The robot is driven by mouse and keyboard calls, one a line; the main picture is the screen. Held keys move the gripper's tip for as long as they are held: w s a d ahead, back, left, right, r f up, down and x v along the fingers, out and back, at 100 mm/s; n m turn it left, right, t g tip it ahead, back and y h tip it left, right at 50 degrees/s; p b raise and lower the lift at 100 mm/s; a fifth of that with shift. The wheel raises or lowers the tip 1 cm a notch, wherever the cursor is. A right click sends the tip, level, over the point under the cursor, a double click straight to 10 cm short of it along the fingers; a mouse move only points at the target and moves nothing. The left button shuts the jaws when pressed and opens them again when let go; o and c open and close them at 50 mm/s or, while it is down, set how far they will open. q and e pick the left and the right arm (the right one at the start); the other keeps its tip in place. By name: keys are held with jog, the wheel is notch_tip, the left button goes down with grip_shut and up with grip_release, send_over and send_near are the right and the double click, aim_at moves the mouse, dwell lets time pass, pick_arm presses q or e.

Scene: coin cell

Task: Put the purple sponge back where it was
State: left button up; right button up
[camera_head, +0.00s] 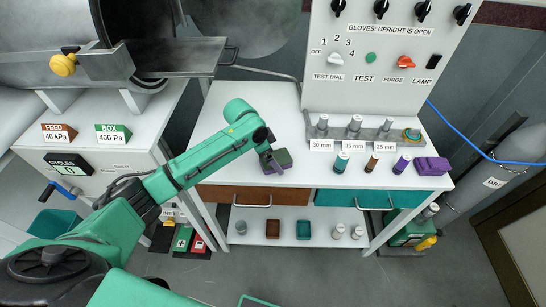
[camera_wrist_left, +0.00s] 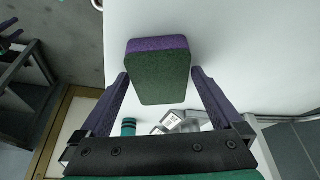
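A purple sponge with a dark green face (camera_head: 283,157) is at the left part of the white bench top, near its front edge. In the left wrist view the sponge (camera_wrist_left: 160,75) sits centred between my two purple fingers. A plain purple block (camera_head: 432,166) lies at the right end of the bench. My right gripper is not in view.
A grey rack (camera_head: 350,132) with metal cylinders and size labels stands at the back right. Teal, brown and purple spools (camera_head: 402,163) stand before it. A control panel (camera_head: 385,60) rises behind. Bare bench top (camera_head: 250,105) lies behind the sponge. Drawers and a lower shelf (camera_head: 270,240) are below.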

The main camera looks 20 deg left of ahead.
pick_arm(q)
jog(key=v, duration=1.2)
jog(key=shift+b, duration=0.3)
